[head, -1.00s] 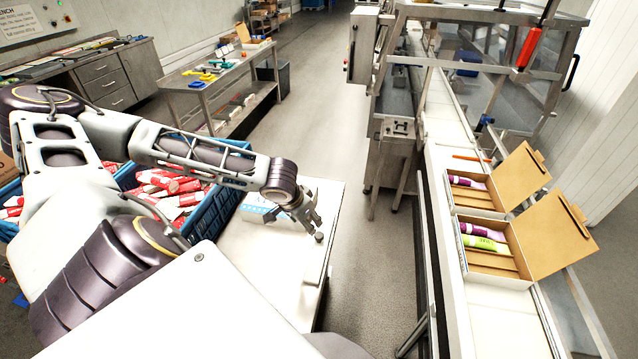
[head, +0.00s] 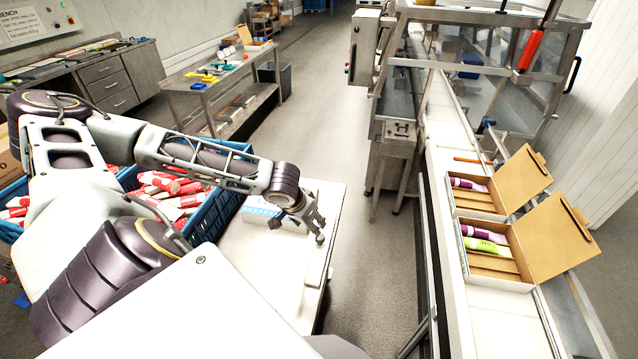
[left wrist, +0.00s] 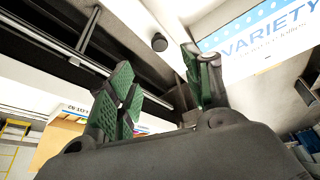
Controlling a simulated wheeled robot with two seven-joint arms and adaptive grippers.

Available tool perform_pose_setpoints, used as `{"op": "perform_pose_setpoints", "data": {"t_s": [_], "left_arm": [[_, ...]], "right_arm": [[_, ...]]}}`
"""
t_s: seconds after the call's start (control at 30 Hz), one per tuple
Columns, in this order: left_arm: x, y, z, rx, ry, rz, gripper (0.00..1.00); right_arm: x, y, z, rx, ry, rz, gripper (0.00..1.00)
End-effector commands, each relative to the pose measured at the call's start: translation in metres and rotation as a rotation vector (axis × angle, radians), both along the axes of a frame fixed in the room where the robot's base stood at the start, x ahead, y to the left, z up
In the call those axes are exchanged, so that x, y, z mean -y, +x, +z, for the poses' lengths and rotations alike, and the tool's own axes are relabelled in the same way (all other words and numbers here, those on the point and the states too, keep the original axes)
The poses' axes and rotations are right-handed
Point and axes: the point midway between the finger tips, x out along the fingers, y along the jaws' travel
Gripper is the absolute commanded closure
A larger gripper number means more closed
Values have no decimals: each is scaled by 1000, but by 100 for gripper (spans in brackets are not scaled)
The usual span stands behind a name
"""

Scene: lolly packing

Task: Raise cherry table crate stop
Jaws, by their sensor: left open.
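A blue crate (head: 212,222) full of red-and-white wrapped packs (head: 160,182) stands at the left, partly hidden behind my left arm. Beside it is a white-topped table (head: 270,278). My left gripper (head: 312,228) is low over the table's right side, fingers pointing down and right. In the left wrist view its green-padded fingers (left wrist: 160,95) are apart with nothing between them. A small dark round knob (left wrist: 159,42) shows beyond the fingers; a similar grey knob (head: 319,239) is by the fingertips in the head view. I cannot tell whether they touch. My right gripper is not in view.
A conveyor (head: 450,150) at the right carries open cartons (head: 497,270) holding purple and green tubes. Clear floor (head: 345,120) lies between.

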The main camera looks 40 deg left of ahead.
Motion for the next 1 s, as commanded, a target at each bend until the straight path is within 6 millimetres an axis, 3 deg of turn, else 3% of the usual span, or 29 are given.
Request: {"op": "perform_pose_setpoints", "data": {"t_s": [1.0], "left_arm": [[-3,32,-78,-1,-1,1,50]], "right_arm": [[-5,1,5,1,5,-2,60]]}}
